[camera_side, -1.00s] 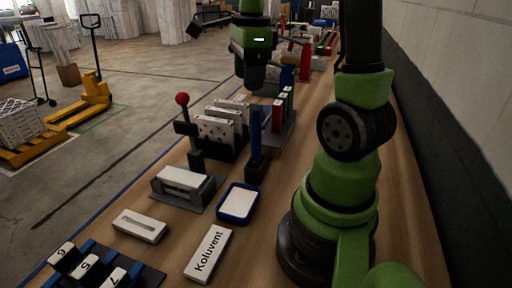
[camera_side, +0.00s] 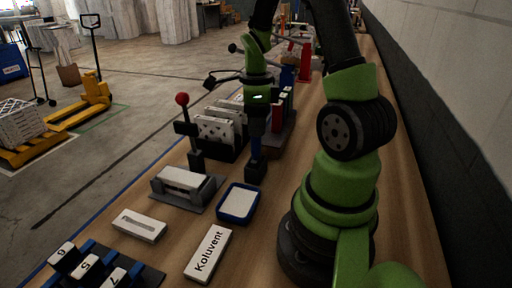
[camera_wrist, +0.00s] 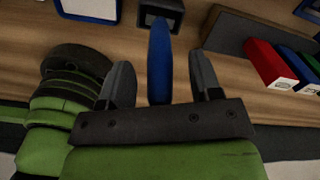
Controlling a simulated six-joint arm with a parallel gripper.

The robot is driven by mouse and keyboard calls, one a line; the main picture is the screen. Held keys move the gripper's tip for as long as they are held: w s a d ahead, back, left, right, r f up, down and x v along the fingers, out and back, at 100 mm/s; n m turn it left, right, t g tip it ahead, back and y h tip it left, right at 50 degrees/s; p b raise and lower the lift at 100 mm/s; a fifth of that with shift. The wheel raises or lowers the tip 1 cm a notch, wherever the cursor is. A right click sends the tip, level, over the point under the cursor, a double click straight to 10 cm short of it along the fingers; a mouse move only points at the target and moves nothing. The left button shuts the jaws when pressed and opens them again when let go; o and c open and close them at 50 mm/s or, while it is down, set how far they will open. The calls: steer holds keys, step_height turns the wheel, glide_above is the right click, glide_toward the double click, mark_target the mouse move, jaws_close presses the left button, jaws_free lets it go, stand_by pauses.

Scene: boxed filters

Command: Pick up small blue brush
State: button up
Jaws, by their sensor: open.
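The small blue brush (camera_side: 257,148) stands upright in a dark holder (camera_side: 255,171) on the wooden bench in the side view. My gripper (camera_side: 257,118) is over its upper part, pointing down. In the wrist view the blue handle (camera_wrist: 160,50) rises between the two grey fingers of my gripper (camera_wrist: 162,78). The fingers are open, with a gap visible on each side of the handle. The handle's lower end in the wrist view is hidden behind the gripper's dark crossbar. The brush's top is covered by my gripper in the side view.
A rack of white boxed filters (camera_side: 214,130) and a red-knobbed lever (camera_side: 182,100) stand close on the left. A red box (camera_wrist: 266,64) is among coloured boxes to the right in the wrist view. A blue-rimmed tray (camera_side: 238,203) and a "Koluvent" box (camera_side: 208,253) lie in front.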

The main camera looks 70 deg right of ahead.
steer(key=shift+f, duration=0.2)
steer(key=c, duration=1)
steer(key=shift+r, duration=0.15)
